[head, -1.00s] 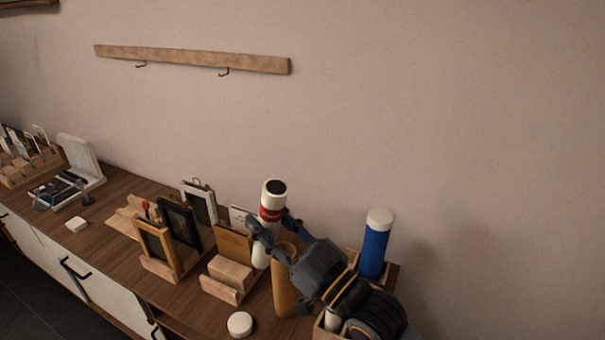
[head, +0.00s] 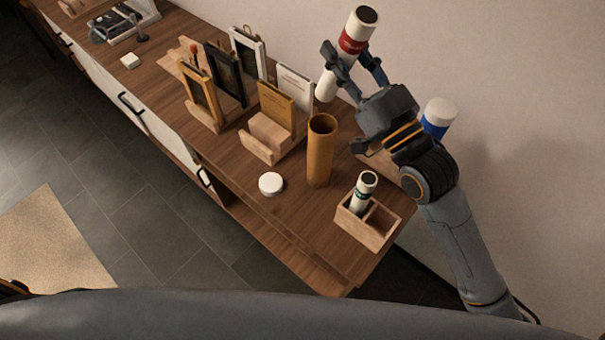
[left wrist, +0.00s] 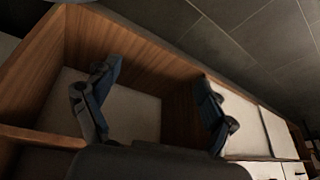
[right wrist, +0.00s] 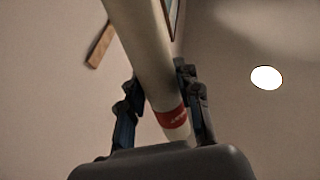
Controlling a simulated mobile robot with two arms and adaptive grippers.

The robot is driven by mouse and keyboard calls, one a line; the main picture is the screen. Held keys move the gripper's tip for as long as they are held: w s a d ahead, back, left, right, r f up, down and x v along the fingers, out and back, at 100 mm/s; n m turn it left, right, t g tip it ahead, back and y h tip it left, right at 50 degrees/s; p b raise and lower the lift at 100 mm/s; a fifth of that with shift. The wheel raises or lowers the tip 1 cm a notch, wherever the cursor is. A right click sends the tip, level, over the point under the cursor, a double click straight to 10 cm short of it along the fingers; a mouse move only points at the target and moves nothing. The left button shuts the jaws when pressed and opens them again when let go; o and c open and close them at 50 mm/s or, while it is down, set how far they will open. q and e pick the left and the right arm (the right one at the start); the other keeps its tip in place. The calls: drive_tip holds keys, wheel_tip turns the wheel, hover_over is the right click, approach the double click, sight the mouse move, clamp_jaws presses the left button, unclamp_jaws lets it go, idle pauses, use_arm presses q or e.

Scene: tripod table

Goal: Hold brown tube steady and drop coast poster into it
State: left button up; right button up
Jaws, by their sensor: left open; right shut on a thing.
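The brown tube (head: 320,152) stands upright and open-topped on the wooden table, right of the card stand. My right gripper (head: 348,62) is shut on a white rolled poster with a red band (head: 356,36), holding it tilted above the table, behind and above the tube. The poster also shows between the fingers in the right wrist view (right wrist: 148,60). I cannot read the red label to tell whether it is the coast poster. My left gripper (left wrist: 152,100) is open and empty, facing a wooden cabinet compartment; it does not show in the head view.
A wooden box (head: 366,225) at the table's right end holds a white roll with a green band (head: 362,190). A white round puck (head: 271,183) lies left of the tube. Frames and a card stand (head: 266,138) crowd the left.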

drive_tip(key=shift+w+d, duration=0.1)
use_arm(q)
drive_tip(key=w+d+r+m+t+h, duration=0.15)
drive_tip(key=w+r+t, duration=0.25)
drive_tip(key=w+r, duration=0.7)
drive_tip(key=w+d+r+m+t+h, duration=0.15)
drive_tip(key=w+r+t, duration=0.25)
drive_tip(key=w+r, duration=0.7)
drive_tip(key=n+t+h, duration=0.2)
drive_tip(key=n+t, duration=0.1)
drive_tip(key=t, duration=0.2)
approach(326, 133)
drive_tip(key=x, duration=0.7)
drive_tip(key=shift+w, duration=0.2)
